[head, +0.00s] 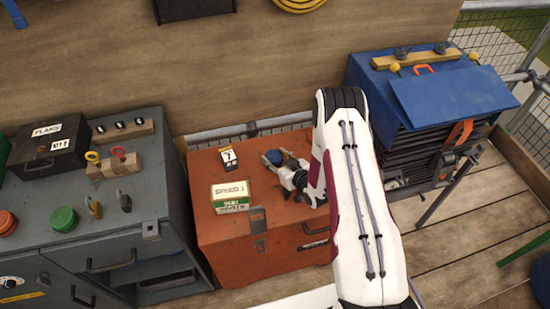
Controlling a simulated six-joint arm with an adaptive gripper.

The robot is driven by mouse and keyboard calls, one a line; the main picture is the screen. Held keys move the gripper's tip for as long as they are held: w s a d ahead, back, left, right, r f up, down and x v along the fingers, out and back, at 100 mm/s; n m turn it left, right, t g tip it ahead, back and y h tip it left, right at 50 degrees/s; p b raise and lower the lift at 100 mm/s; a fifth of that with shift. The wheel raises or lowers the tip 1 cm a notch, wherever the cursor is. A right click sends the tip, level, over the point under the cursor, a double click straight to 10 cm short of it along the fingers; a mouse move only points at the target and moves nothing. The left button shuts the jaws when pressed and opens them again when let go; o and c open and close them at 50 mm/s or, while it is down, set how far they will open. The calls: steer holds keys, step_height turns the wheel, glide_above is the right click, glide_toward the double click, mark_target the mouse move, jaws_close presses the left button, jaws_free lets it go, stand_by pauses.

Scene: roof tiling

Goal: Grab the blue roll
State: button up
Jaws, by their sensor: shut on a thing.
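The blue roll (274,155) is small and dark blue, at the back of the orange chest's top (225,184). My gripper (276,162) reaches in from the right, low over the chest top, and is shut on the blue roll. The fingers partly cover the roll. I cannot tell whether the roll still touches the chest top.
On the chest, a small box marked 7 (228,158) and a green-and-cream box (230,197) stand left of my gripper. A grey cabinet (150,185) with several items is at left. A blue-covered stack (455,95) is at right. A wooden wall (230,70) rises behind.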

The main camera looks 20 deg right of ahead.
mark_target(276, 158)
steer(key=shift+r, duration=0.15)
step_height(276, 158, up, 10)
stand_by(0.7)
